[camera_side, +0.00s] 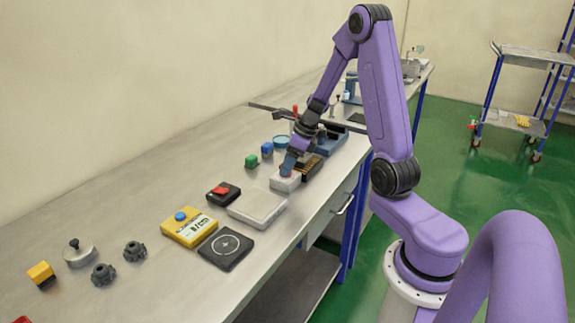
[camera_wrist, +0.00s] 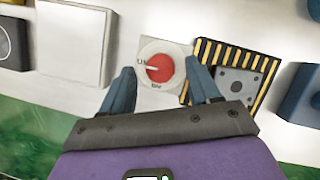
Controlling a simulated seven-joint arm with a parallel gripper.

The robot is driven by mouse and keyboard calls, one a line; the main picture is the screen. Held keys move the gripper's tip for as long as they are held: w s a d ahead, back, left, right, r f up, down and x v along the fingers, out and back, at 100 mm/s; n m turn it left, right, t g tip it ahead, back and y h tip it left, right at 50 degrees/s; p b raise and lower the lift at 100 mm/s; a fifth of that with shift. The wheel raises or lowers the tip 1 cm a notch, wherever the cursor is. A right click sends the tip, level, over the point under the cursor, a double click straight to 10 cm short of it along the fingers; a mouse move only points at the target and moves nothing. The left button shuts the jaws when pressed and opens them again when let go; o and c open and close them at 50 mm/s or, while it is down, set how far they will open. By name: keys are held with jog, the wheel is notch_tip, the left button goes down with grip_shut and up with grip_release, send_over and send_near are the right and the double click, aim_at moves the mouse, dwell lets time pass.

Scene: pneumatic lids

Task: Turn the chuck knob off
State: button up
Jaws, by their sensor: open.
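The chuck knob (camera_wrist: 160,68) is a round red knob on a white dial, set on a small white box (camera_side: 285,183). In the wrist view a pale mark on the knob points left, towards a small label that seems to read ON. Another small label, perhaps OFF, is at the near edge of the dial. My gripper (camera_wrist: 163,80) is open, its two blue-grey fingers on the left and right of the knob with gaps between. In the side view my gripper (camera_side: 288,166) is low over the white box and hides most of the knob.
A flat pale plate (camera_side: 257,208) lies left of the box. A black-and-yellow striped base with a grey block (camera_wrist: 238,80) is close on the right. A red-topped black box (camera_side: 223,193), yellow box (camera_side: 188,228) and black pad (camera_side: 226,249) stand further left.

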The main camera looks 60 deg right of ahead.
jog(key=shift+w+a+f, duration=0.1)
jog(key=shift+w+f, duration=0.1)
jog(key=shift+f, duration=0.35)
jog(key=c, duration=1)
